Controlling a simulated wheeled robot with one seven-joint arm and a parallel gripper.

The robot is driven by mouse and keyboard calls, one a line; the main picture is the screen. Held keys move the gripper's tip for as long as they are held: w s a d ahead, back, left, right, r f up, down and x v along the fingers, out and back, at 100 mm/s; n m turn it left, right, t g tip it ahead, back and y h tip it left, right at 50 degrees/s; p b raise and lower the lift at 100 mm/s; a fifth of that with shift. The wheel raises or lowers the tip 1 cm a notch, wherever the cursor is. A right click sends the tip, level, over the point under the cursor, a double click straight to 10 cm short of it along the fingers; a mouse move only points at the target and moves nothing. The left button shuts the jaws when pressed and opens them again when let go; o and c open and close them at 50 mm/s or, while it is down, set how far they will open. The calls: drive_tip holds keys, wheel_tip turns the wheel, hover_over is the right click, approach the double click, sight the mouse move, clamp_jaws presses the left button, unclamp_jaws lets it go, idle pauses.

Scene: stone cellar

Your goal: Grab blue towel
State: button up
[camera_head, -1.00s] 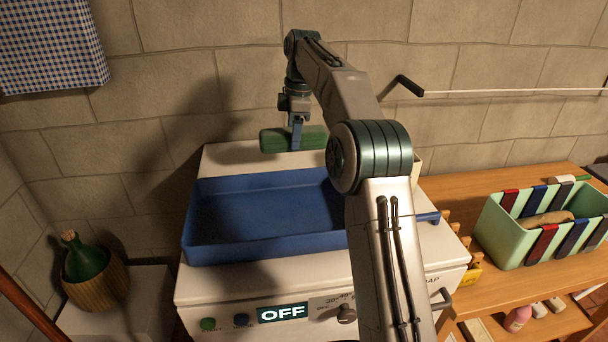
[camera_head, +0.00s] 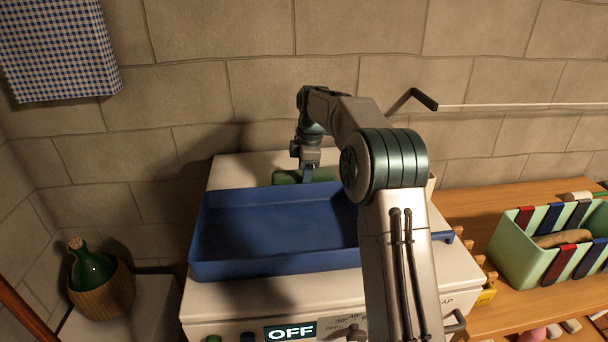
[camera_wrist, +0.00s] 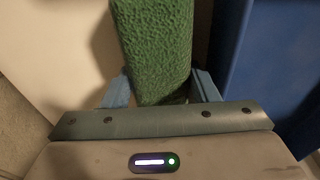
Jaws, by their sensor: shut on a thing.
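A blue-and-white checked towel (camera_head: 60,48) hangs against the wall at the upper left of the head view, well away from my gripper. My gripper (camera_head: 305,174) is pointed down behind the blue tray (camera_head: 225,268), over the back of the white machine's top. It is shut on a green rough-surfaced block (camera_head: 287,178). The block (camera_wrist: 155,45) also shows between the two blue fingers of my gripper (camera_wrist: 163,88) in the wrist view. I cannot tell whether the block touches the machine top. The towel is not in the wrist view.
The white machine (camera_head: 225,308) has a display reading OFF. A green bottle in a basket (camera_head: 100,290) stands at the left. A mint crate (camera_head: 515,255) with striped straps sits on a wooden bench (camera_head: 460,205) at the right. A rod with a dark handle (camera_head: 420,97) runs along the wall.

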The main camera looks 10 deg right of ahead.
drive_tip(key=o, duration=0.8)
drive_tip(key=shift+f, duration=0.1)
drive_tip(key=r, duration=0.4)
drive_tip(key=d+r, duration=0.1)
drive_tip(key=r, duration=0.7)
drive_tip(key=shift+d+r, duration=0.15)
drive_tip(key=shift+d, duration=0.05)
